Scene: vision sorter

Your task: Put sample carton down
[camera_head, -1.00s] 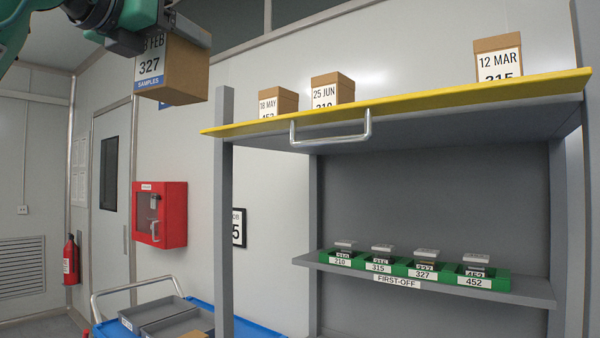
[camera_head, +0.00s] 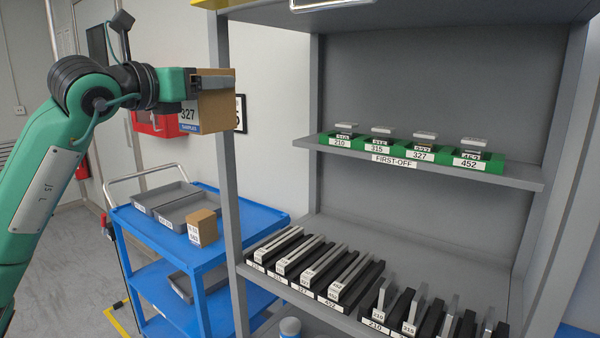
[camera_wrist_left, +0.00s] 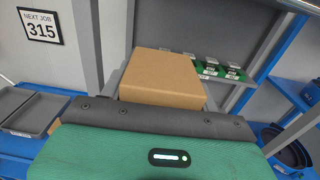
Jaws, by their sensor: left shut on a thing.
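My left gripper (camera_head: 212,81) is shut on the brown sample carton (camera_head: 217,108), whose white and blue label reads 327. The carton is held in the air, roughly upright, in front of the shelf rack's left post, above the blue cart (camera_head: 256,218) in the picture. In the left wrist view the carton (camera_wrist_left: 162,78) shows just beyond the gripper's dark front edge; the fingertips are hidden there. My right gripper is not in view.
The cart carries grey trays (camera_head: 152,197) and another small carton (camera_head: 202,228). The grey rack (camera_head: 440,177) holds green bins (camera_head: 420,156) labelled 210, 315, 327 and 452, with black slotted holders below. A red wall box (camera_head: 160,124) is partly behind my arm.

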